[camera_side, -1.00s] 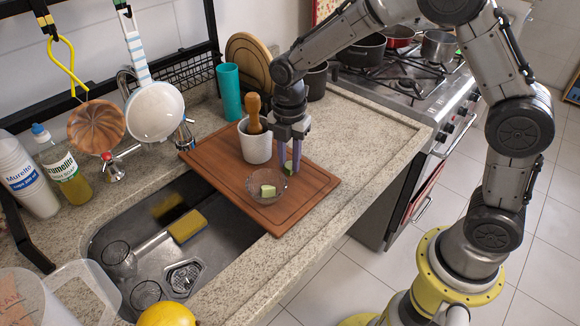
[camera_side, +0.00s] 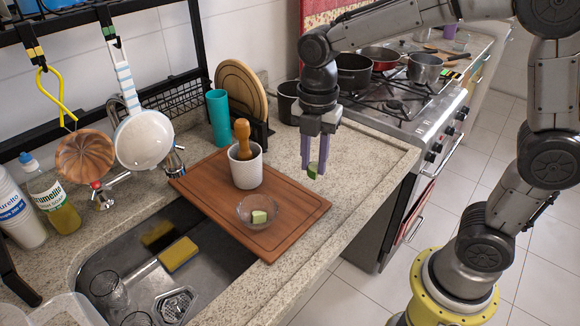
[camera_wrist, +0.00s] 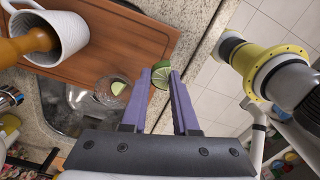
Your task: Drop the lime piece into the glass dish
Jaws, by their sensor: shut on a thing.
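My gripper (camera_side: 312,170) is shut on a lime piece (camera_side: 313,170), a green wedge between its purple fingertips. The held piece also shows in the wrist view (camera_wrist: 161,76), with its pale cut face visible. The gripper is raised near the right edge of the wooden board, to the upper right of the glass dish. The clear glass dish (camera_side: 243,221) sits on the board, and another pale green lime piece (camera_side: 259,216) lies in it. The dish also shows in the wrist view (camera_wrist: 104,88), left of the fingers.
A white mortar (camera_side: 246,172) with a wooden pestle stands on the cutting board (camera_side: 292,222), behind the dish. The sink with a yellow sponge (camera_side: 178,254) is at lower left. The counter right of the board is clear. A stove with pots (camera_side: 425,68) is beyond.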

